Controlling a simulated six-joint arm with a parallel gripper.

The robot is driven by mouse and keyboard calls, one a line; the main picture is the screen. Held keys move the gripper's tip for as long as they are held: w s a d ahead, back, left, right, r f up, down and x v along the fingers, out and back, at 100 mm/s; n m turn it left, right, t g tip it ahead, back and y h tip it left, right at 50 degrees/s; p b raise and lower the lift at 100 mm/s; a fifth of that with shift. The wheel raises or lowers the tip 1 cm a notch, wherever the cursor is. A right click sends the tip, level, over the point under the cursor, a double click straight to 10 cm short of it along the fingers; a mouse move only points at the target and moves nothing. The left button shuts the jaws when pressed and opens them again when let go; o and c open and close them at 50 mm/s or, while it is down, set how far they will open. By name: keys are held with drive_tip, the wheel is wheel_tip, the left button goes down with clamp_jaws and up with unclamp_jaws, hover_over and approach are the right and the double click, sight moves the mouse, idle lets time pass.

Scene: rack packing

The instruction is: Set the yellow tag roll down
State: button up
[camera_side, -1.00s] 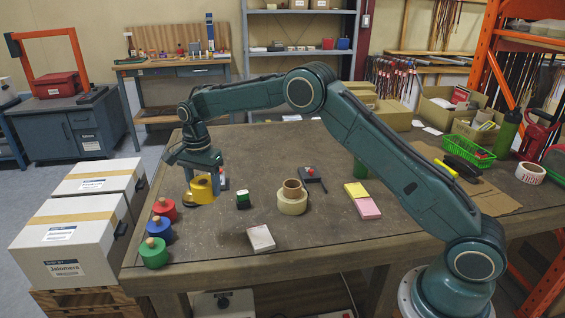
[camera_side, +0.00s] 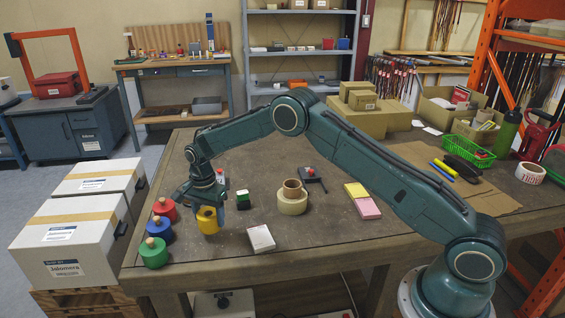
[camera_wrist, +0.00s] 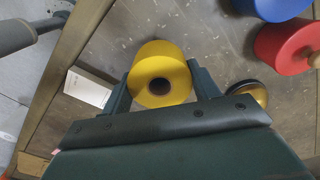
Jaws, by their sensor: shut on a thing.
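The yellow tag roll (camera_side: 208,222) is between the jaws of my gripper (camera_side: 209,203) over the front left part of the table. My gripper points down and is shut on the roll. In the wrist view the roll (camera_wrist: 180,72) sits between both fingers, with its dark centre hole facing the camera. In the side view the roll is upright, with its lower end at or just above the table; I cannot tell whether it touches.
Red (camera_side: 164,211), blue (camera_side: 158,231) and green (camera_side: 153,255) pieces with wooden knobs stand left of the roll. A white pad (camera_side: 261,238), a small green-black block (camera_side: 243,199) and tape rolls (camera_side: 292,203) lie right. The table's front edge is close.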

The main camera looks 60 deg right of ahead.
sight(210, 224)
drive_tip(key=shift+f, duration=1.6)
drive_tip(key=shift+f, duration=0.2)
drive_tip(key=o, duration=1)
drive_tip(key=shift+c, duration=0.2)
drive_tip(key=shift+r, duration=0.1)
wheel_tip(210, 224, up, 12)
drive_tip(key=shift+r, duration=0.2)
